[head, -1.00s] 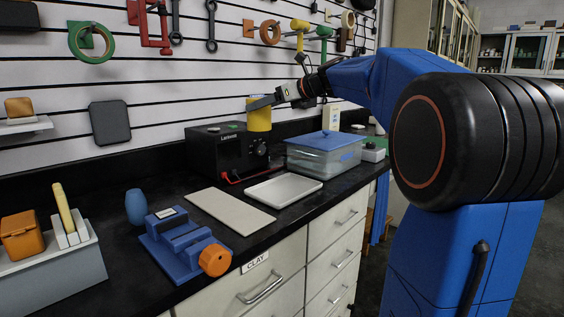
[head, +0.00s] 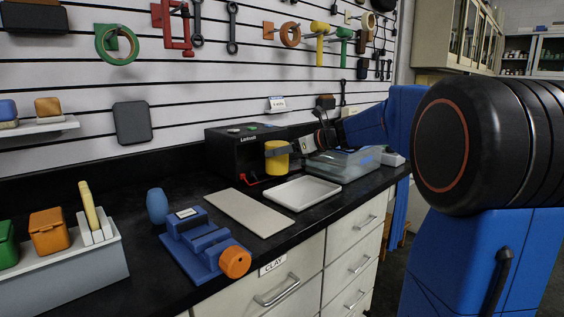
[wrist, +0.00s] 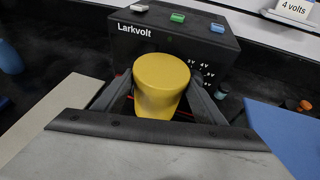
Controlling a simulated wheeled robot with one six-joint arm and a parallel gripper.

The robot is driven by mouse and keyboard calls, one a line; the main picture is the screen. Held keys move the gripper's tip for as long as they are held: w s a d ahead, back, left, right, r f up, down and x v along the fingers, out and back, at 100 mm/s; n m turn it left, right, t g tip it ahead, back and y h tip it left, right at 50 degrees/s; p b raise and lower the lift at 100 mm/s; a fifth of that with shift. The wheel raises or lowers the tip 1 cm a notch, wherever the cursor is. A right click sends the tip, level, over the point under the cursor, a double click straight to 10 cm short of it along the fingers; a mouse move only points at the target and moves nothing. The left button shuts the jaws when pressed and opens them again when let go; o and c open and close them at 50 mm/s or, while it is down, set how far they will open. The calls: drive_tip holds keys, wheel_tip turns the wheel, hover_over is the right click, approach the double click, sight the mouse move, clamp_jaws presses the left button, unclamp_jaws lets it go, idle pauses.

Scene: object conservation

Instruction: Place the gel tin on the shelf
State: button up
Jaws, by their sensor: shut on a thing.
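A yellow cylindrical tin (head: 277,161), with no readable label, is held upright by my gripper (head: 278,150) in front of a black Larkvolt box. In the wrist view the tin (wrist: 162,80) sits between the two dark fingers of my gripper (wrist: 161,100), which are shut on its sides. Its lower part is partly hidden there. A small white wall shelf (head: 40,131) is at the far left of the head view, with a blue block and an orange block on it. The tin is far to the right of this shelf.
The black Larkvolt box (head: 232,158) stands behind the tin. A white tray (head: 302,194), a flat beige board (head: 250,213), a blue vise (head: 205,245), a blue vase (head: 157,206) and a clear blue-lidded box (head: 345,162) are on the black counter. A grey bin (head: 75,275) is at front left.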

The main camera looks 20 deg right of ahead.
sight(287, 159)
drive_tip(key=shift+f, duration=1.85)
drive_tip(key=o, duration=1.2)
drive_tip(key=shift+f, duration=0.2)
drive_tip(key=shift+c, duration=0.2)
drive_tip(key=o, duration=0.4)
drive_tip(key=shift+r, duration=0.15)
